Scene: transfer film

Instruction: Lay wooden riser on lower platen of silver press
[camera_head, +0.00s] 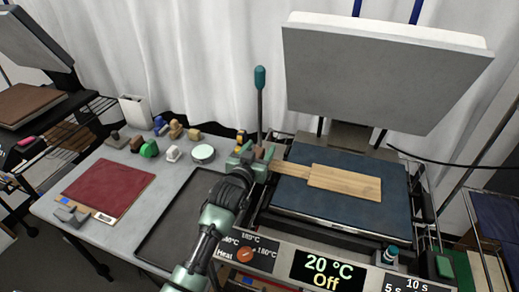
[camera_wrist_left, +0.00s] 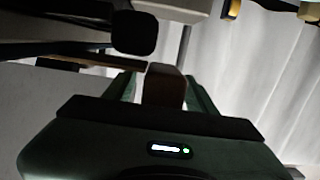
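The silver press stands open, its grey upper platen (camera_head: 385,75) tilted up above the dark blue lower platen (camera_head: 315,207). The wooden riser (camera_head: 345,182), a flat pale board with a narrow handle, extends over the middle of the lower platen. I cannot tell whether it touches the platen or hovers just above. My left gripper (camera_head: 259,155), at the platen's left edge, is shut on the handle end. In the left wrist view, the brown handle end (camera_wrist_left: 165,88) sits between the green fingers. My right gripper is not in view.
The press's upright lever with teal knob (camera_head: 260,78) stands close behind my left gripper. A control panel (camera_head: 322,267) reads 20 °C, Off. On the table at left are a black tray (camera_head: 165,235), a red board (camera_head: 108,190) and several small stamps.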

